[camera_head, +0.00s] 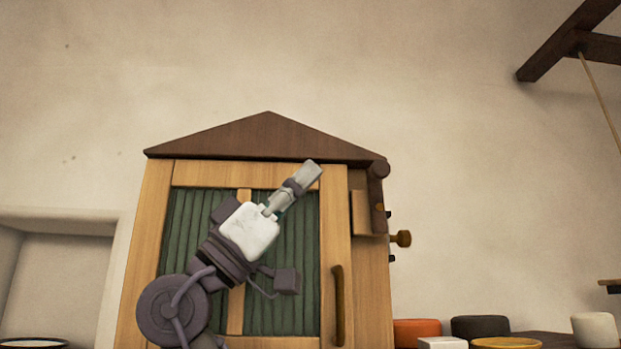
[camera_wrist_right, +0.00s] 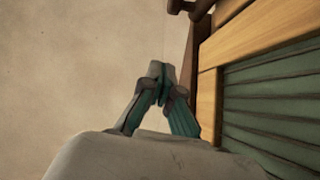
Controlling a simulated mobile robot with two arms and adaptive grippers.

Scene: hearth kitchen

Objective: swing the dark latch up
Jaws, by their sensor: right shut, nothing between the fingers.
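A wooden cabinet (camera_head: 157,240) with a dark gabled roof and a green slatted door (camera_head: 285,255) fills the middle of the head view. A dark latch (camera_head: 377,195) with a round end at its top hangs down by the cabinet's upper right corner. A dark rounded piece, perhaps the latch, shows at the top of the right wrist view. My right gripper (camera_head: 313,170) is shut and empty in front of the door's top, left of the latch and apart from it in the picture. Its closed fingers show in the right wrist view (camera_wrist_right: 160,80). My left gripper is out of view.
A curved brown handle (camera_head: 338,305) is on the door's right side. An orange pot (camera_head: 417,330), a dark pot (camera_head: 480,326) and a white one (camera_head: 595,329) stand lower right.

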